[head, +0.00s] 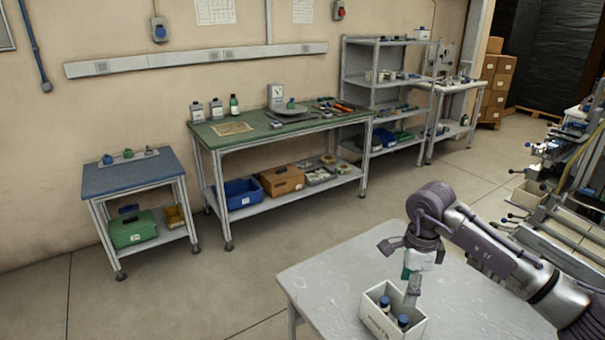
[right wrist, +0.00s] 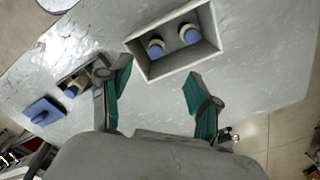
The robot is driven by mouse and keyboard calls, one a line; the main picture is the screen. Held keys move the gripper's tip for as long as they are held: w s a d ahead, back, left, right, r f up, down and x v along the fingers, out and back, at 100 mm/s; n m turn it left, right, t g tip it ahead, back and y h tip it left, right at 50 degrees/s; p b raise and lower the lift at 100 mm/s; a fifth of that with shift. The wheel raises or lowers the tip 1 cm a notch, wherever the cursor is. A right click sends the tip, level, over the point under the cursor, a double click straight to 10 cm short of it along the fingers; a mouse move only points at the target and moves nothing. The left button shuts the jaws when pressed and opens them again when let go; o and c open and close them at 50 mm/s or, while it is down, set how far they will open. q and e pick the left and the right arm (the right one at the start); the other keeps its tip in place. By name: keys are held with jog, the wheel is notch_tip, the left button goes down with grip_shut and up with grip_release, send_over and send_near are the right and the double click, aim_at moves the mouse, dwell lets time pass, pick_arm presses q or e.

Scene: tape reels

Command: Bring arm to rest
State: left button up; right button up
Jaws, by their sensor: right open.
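My right gripper (head: 409,279) hangs above the pale table near the open white box, its fingers pointing down. In the right wrist view its two green-padded fingers (right wrist: 158,98) are spread apart with nothing between them. The white box (head: 376,319) holds two blue-topped cylinders, one of them (head: 404,322) near its front. The box (right wrist: 136,48) also shows in the wrist view, just beyond the fingers. My left gripper is not in view.
The pale table (head: 335,273) has free surface left of the box. In the wrist view, a blue square piece (right wrist: 43,110) and a blue-topped item (right wrist: 74,86) lie left of the fingers. A green-topped workbench (head: 260,125) and shelves (head: 373,62) stand by the wall.

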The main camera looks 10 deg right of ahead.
jog(key=s+a+r+m+t+y, duration=0.15)
jog(key=a+y, duration=0.95)
jog(key=a, duration=1.3)
jog(key=s+a+r+m+t+y, duration=0.1)
jog(key=a+r+m+t+y, duration=0.4)
jog(key=r+m+t+y, duration=0.4)
jog(key=w+d+m+t+h, duration=0.1)
jog(key=d+m+t+h, duration=0.5)
jog(key=m, duration=0.5)
jog(key=w+d+m+t+h, duration=0.1)
jog(key=d+m+t+h, duration=0.35)
jog(key=m+h, duration=0.55)
jog(key=s+d+f+m+g+h, duration=0.45)
jog(key=d+f+m+g, duration=0.2)
jog(key=f+m, duration=0.4)
jog(key=s+f+m+g, duration=0.3)
jog(key=s+f+g, duration=0.4)
jog(key=s, duration=0.4)
jog(key=s+f+m+g, duration=0.3)
jog(key=s+f+g, duration=0.1)
jog(key=s+f, duration=0.55)
notch_tip(320, 180, down, 26)
jog(key=s+g, duration=0.1)
jog(key=s, duration=0.2)
jog(key=s+d+f+g, duration=0.1)
jog(key=s+d+f, duration=0.2)
jog(key=s+f, duration=1.1)
jog(key=shift+s+d+f+n, duration=0.15)
jog(key=shift+s+n, duration=0.25)
jog(key=shift+s, duration=0.55)
